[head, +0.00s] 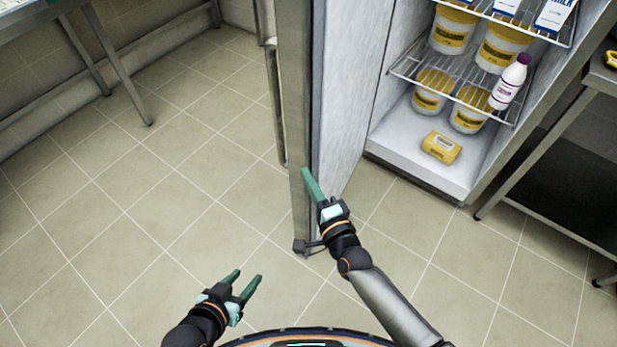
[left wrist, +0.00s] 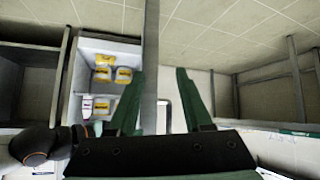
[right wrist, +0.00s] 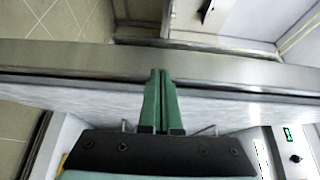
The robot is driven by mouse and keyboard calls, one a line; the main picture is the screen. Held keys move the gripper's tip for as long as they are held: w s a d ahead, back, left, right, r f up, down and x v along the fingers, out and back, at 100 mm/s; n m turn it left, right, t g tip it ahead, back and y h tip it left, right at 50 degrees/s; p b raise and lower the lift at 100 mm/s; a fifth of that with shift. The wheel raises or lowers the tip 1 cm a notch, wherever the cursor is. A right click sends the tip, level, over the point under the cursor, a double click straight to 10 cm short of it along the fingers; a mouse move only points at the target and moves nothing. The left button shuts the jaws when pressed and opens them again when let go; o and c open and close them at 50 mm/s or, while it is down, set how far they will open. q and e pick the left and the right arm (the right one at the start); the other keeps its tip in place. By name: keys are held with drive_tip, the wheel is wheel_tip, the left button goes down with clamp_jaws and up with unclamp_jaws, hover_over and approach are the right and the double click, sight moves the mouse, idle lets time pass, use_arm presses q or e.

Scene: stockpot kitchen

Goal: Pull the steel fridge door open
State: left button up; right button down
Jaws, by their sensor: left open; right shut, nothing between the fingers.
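The steel fridge door (head: 296,90) stands swung open, seen nearly edge-on in the head view, with its pale inner face to the right. Its long bar handle (head: 275,105) is on the left, outer face. The fridge interior (head: 415,150) shows to the right. My right gripper (head: 308,175) is shut and empty, its fingertips at the door's free edge on the inner side. In the right wrist view the shut fingers (right wrist: 160,75) overlap the door edge (right wrist: 220,68); I cannot tell whether they touch. My left gripper (head: 250,279) is open and empty, low over the floor, left of the door.
Wire shelves hold yellow-labelled tubs (head: 453,30) and a white bottle (head: 510,82). A yellow pack (head: 441,147) lies on the fridge floor. A steel table (head: 560,165) stands at the right, another (head: 100,50) at the upper left. The tiled floor (head: 130,210) left of the door is clear.

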use_arm(q)
drive_tip(key=shift+s+a+r+p, duration=0.2)
drive_tip(key=shift+a+r+p, duration=0.3)
drive_tip(key=shift+p, duration=0.45)
drive_tip(key=shift+s+a+r+p, duration=0.15)
drive_tip(key=shift+a+r+p, duration=0.35)
drive_tip(key=shift+p, duration=0.4)
use_arm(e)
drive_tip(key=v, duration=1.2)
drive_tip(key=shift+s, duration=0.2)
use_arm(q)
wheel_tip(320, 180, up, 7)
drive_tip(key=s+a+p, duration=0.1)
drive_tip(key=p, duration=0.7)
drive_tip(key=shift+a+n+y, duration=0.2)
drive_tip(key=shift+n+y, duration=0.1)
drive_tip(key=shift+y, duration=0.1)
use_arm(e)
drive_tip(key=s+d+n+g+h, duration=0.4)
drive_tip(key=s+d+n+g, duration=0.3)
drive_tip(key=n, duration=0.8)
drive_tip(key=shift+s+d+f+n+h, duration=0.3)
drive_tip(key=shift+s+d, duration=0.9)
drive_tip(key=shift+d, duration=0.9)
